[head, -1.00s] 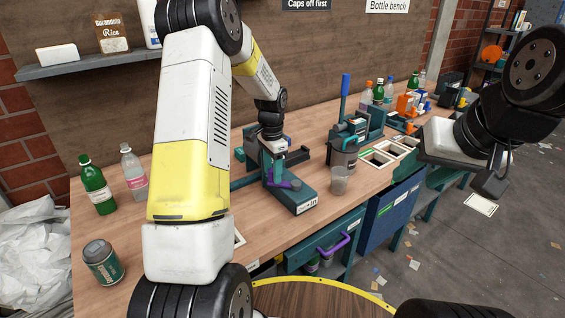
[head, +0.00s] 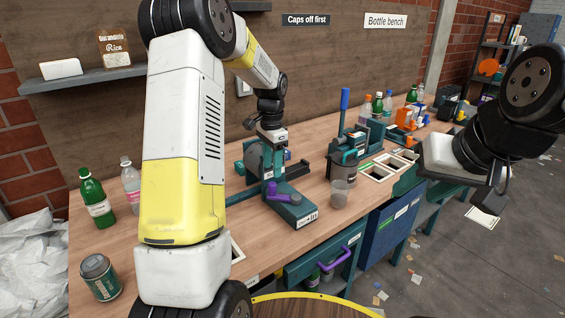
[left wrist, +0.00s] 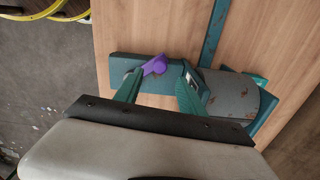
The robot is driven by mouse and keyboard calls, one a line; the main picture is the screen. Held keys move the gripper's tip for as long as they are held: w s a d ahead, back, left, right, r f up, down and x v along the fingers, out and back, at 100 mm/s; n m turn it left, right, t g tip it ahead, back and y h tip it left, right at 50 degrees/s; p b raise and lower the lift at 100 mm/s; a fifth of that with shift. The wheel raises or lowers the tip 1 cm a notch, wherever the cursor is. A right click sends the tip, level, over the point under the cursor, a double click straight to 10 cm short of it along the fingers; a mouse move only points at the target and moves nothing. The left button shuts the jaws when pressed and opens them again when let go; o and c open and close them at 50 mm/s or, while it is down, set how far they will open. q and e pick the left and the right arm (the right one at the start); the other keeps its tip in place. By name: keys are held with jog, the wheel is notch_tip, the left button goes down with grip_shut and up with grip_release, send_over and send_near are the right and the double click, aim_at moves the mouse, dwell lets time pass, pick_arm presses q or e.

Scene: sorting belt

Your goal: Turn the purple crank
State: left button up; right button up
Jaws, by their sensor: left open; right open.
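The purple crank (head: 272,189) sits on a teal base with a label, on the wooden bench. It also shows in the left wrist view (left wrist: 154,65). My left gripper (head: 268,160) is above and behind the crank in the head view, pointing down. In the left wrist view its teal fingers (left wrist: 160,74) are spread, with the crank showing between them; no contact can be made out. My right gripper (head: 437,162) is out to the right, past the bench front, away from the crank. Its fingers are hard to make out.
Green (head: 96,198) and clear bottles and a dark can (head: 101,277) stand left. A purple drawer handle (head: 336,259) sticks out below.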

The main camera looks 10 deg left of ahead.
pick_arm(q)
jog(key=shift+s, duration=0.1)
jog(key=c, duration=0.6)
jog(key=shift+s+d+r+m, duration=0.15)
jog(key=shift+s+r+m, duration=0.15)
jog(key=shift+m, duration=0.7)
jog(key=c, duration=0.4)
jog(key=s+m, duration=0.1)
jog(key=m, duration=0.2)
jog(key=s+d+r+m, duration=0.1)
jog(key=m, duration=0.2)
jog(key=s+m+t, duration=0.1)
jog(key=s+m, duration=0.1)
jog(key=m, duration=0.1)
jog(key=shift+d+r+y, duration=0.25)
jog(key=shift+d+y, duration=0.05)
grip_shut()
jog(key=s+d+m+t, duration=0.2)
jog(key=s+m, duration=0.2)
jog(key=m, duration=0.7)
jog(key=w+a+f, duration=0.2)
jog(key=w+f, duration=0.3)
jog(key=f, duration=0.3)
jog(key=shift+w+a+f+y, duration=0.25)
jog(key=shift+a+f+y, duration=0.05)
jog(key=shift+a+f, duration=0.1)
